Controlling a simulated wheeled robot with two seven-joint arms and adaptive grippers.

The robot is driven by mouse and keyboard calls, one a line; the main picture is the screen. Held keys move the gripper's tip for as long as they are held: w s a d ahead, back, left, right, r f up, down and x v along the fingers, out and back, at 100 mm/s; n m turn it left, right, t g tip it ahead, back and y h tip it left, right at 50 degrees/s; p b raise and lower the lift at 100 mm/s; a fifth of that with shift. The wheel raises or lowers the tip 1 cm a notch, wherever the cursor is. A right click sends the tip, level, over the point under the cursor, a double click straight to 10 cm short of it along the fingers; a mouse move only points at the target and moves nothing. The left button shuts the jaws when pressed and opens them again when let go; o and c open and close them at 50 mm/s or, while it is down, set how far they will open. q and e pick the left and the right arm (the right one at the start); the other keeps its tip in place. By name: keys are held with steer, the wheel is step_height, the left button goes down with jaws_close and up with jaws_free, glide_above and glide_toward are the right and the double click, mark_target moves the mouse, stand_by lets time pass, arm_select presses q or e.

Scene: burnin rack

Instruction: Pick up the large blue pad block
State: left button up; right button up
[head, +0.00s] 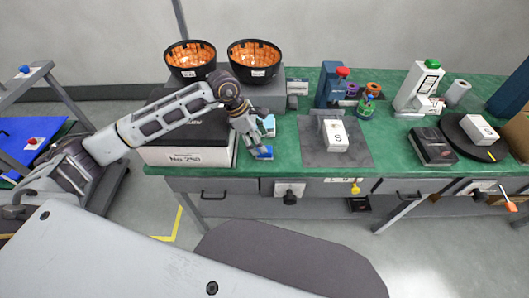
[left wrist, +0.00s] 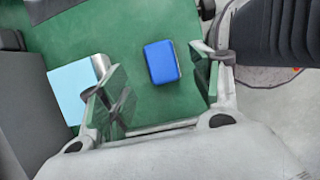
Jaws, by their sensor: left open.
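The large blue pad block (left wrist: 162,62) lies on the green bench top, next to the No 250 box in the head view. It also shows small in the head view (head: 264,153), just below my left gripper (head: 255,148). In the left wrist view my left gripper (left wrist: 155,92) is open, with one finger on each side of the blue block. Both fingers look apart from the block, which sits nearer the right finger. A light blue block (left wrist: 70,88) lies left of the left finger, and shows in the head view (head: 269,125). My right gripper is not in view.
The white No 250 box (head: 188,156) stands left of the blue block. A dark grey mat (head: 352,153) with a white block marked S (head: 335,135) is to the right. Two black bowls with orange insides (head: 190,62) (head: 254,62) stand behind. The bench front edge is close by.

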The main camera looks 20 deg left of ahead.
arm_select(q)
steer(key=shift+d+f, duration=0.2)
steer(key=shift+f, duration=0.25)
steer(key=x, duration=0.3)
steer(key=shift+d+f, duration=0.2)
steer(key=shift+f, duration=0.35)
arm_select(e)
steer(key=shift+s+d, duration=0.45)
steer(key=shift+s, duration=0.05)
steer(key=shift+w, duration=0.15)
arm_select(q)
steer(key=c, duration=1.1)
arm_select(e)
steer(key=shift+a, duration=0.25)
arm_select(q)
steer(key=shift+r, duration=0.1)
